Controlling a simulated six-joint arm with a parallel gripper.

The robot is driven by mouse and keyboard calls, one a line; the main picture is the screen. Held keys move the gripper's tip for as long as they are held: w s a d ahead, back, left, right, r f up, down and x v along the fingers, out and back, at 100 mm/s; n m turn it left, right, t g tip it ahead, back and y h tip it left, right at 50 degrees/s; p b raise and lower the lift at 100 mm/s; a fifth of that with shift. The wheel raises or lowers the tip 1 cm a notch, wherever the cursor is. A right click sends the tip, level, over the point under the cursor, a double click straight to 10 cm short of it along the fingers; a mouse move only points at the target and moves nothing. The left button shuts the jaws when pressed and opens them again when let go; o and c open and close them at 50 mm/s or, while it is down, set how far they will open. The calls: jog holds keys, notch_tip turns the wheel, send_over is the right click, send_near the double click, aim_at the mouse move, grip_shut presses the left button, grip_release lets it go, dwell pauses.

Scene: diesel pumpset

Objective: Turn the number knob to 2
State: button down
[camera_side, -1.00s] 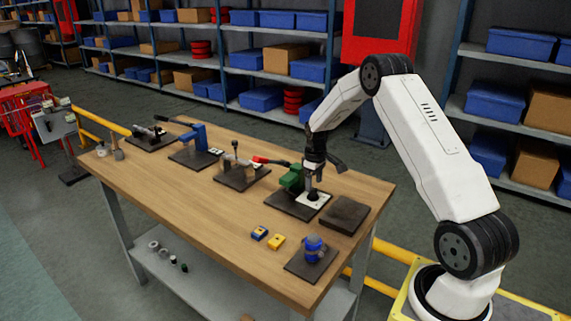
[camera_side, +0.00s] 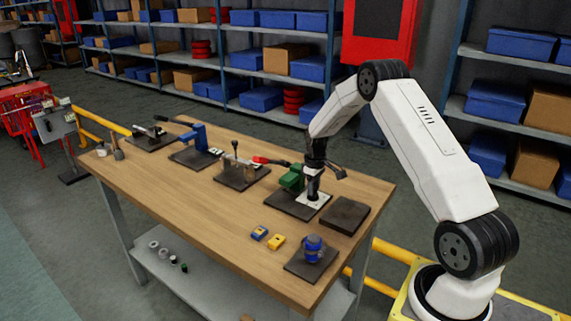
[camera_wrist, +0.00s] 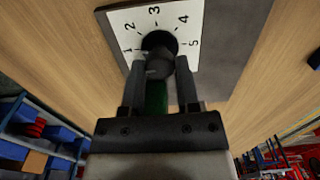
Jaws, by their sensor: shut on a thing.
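The number knob (camera_wrist: 158,42) is black and round, in the middle of a white dial plate (camera_wrist: 124,22) printed 1 to 5 in an arc. The 1 is at the left, the 3 at the top and the 5 at the right. My gripper (camera_wrist: 161,65) is shut on the knob, one finger at each side. Which number the knob points to cannot be told, as no clear pointer mark shows. In the side view my gripper (camera_side: 313,192) reaches down to the white plate (camera_side: 323,201) beside a green body (camera_side: 291,179); the knob is mostly hidden there.
The green part has a lever with a red grip (camera_side: 263,160) reaching left. A dark block (camera_side: 345,215) lies right of the dial. The table's middle front is clear.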

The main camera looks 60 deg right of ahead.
jog(key=shift+m, duration=0.3)
jog(key=m, duration=0.4)
jog(key=shift+m, duration=2.2)
jog(key=shift+c, duration=1.6)
grip_release()
jog(key=shift+r, duration=0.1)
jog(key=shift+r, duration=3.8)
